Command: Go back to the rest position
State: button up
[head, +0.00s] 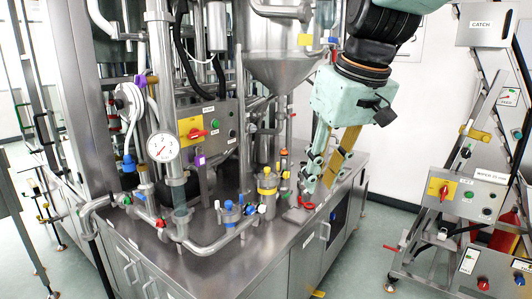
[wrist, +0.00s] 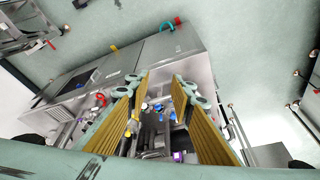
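My gripper (head: 318,184) hangs at the right of centre in the head view, pointing down over the right part of the steel machine's worktop (head: 285,235). In the wrist view its two yellow-padded fingers (wrist: 159,84) stand well apart, with nothing held between them. In the head view the fingertips appear just above a small red ring-shaped handle (head: 307,206); I cannot tell the exact gap. The red handle also shows left of the fingers in the wrist view (wrist: 100,100).
A steel hopper (head: 283,70) and pipes stand left of my gripper. At the right is a conveyor frame with a control box (head: 466,194). Open floor (head: 370,245) lies between.

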jog(key=s+d+f+m, duration=0.1)
jog(key=s+d+f, duration=0.1)
jog(key=s, duration=0.7)
jog(key=s+d+f+m+h, duration=0.1)
jog(key=s+d, duration=0.3)
jog(key=s, duration=0.6)
jog(key=s+d+f+m, duration=0.2)
jog(key=s+d+f, duration=0.1)
jog(key=s, duration=0.7)
jog(key=shift+s+m+t+h, duration=0.25)
jog(key=shift+m+t+h, duration=0.05)
jog(key=shift+m, duration=0.1)
